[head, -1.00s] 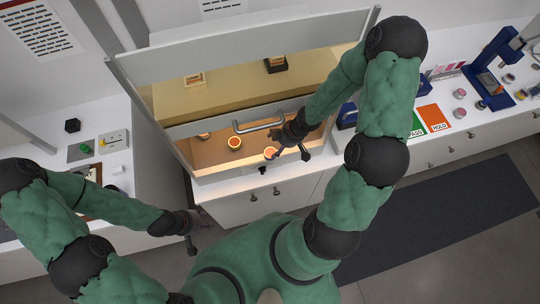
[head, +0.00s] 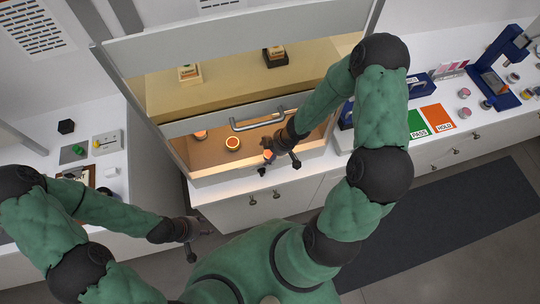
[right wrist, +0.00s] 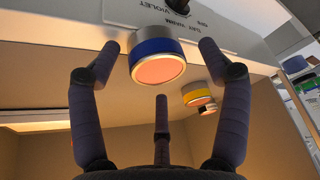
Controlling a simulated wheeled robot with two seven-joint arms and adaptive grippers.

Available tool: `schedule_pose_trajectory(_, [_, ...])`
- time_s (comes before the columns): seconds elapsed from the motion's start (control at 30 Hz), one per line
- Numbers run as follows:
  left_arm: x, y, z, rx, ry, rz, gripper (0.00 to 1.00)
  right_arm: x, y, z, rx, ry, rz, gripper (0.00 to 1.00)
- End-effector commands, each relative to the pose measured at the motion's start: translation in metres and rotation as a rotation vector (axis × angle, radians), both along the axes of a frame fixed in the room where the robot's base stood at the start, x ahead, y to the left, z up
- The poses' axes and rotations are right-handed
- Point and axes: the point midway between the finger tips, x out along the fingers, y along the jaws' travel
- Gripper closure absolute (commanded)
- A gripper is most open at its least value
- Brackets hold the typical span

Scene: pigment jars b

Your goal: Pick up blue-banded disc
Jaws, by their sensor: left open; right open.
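The blue-banded disc (right wrist: 158,60) has a salmon-orange face and a blue band on its rim. In the right wrist view it lies between the fingertips of my right gripper (right wrist: 160,50), with a gap on both sides. In the head view, my right gripper (head: 282,158) is open at the front of the lit cabinet and largely hides the disc (head: 267,155). My left gripper (head: 194,238) is open and empty, in front of the cabinet and away from the discs.
A yellow-banded disc (head: 232,143) sits left of my right gripper on the cabinet floor; another disc (head: 200,134) is further left. A labelled front panel (right wrist: 190,15) lies close beyond the fingertips.

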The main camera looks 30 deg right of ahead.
Motion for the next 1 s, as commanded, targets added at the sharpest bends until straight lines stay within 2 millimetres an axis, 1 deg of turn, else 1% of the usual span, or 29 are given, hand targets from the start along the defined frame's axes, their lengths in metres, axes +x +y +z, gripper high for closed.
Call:
schedule_pose_trajectory(0.13, [0.0, 0.0, 0.001, 0.0, 0.0, 0.0, 0.55, 0.0, 0.0, 0.001, 0.0, 0.0, 0.0, 0.23])
schedule_pose_trajectory(0.17, [0.0, 0.0, 0.001, 0.0, 0.0, 0.0, 0.55, 0.0, 0.0, 0.001, 0.0, 0.0, 0.0, 0.31])
schedule_pose_trajectory(0.2, [0.0, 0.0, 0.001, 0.0, 0.0, 0.0, 0.55, 0.0, 0.0, 0.001, 0.0, 0.0, 0.0, 0.42])
schedule_pose_trajectory(0.27, [0.0, 0.0, 0.001, 0.0, 0.0, 0.0, 0.55, 0.0, 0.0, 0.001, 0.0, 0.0, 0.0, 0.59])
schedule_pose_trajectory(0.3, [0.0, 0.0, 0.001, 0.0, 0.0, 0.0, 0.55, 0.0, 0.0, 0.001, 0.0, 0.0, 0.0, 0.71])
schedule_pose_trajectory(0.33, [0.0, 0.0, 0.001, 0.0, 0.0, 0.0, 0.55, 0.0, 0.0, 0.001, 0.0, 0.0, 0.0, 0.79])
schedule_pose_trajectory(0.37, [0.0, 0.0, 0.001, 0.0, 0.0, 0.0, 0.55, 0.0, 0.0, 0.001, 0.0, 0.0, 0.0, 0.84])
schedule_pose_trajectory(0.77, [0.0, 0.0, 0.002, 0.0, 0.0, 0.0, 0.55, -0.001, 0.0, 0.003, 0.0, 0.001, 0.0, 0.85])
schedule_pose_trajectory(0.87, [0.0, 0.0, 0.005, 0.0, 0.0, 0.0, 0.55, 0.0, 0.0, 0.008, 0.001, 0.001, 0.0, 0.85])
schedule_pose_trajectory(1.0, [0.0, 0.0, 0.012, 0.0, 0.0, 0.0, 0.55, 0.0, 0.0, 0.021, 0.001, 0.001, 0.0, 0.85])
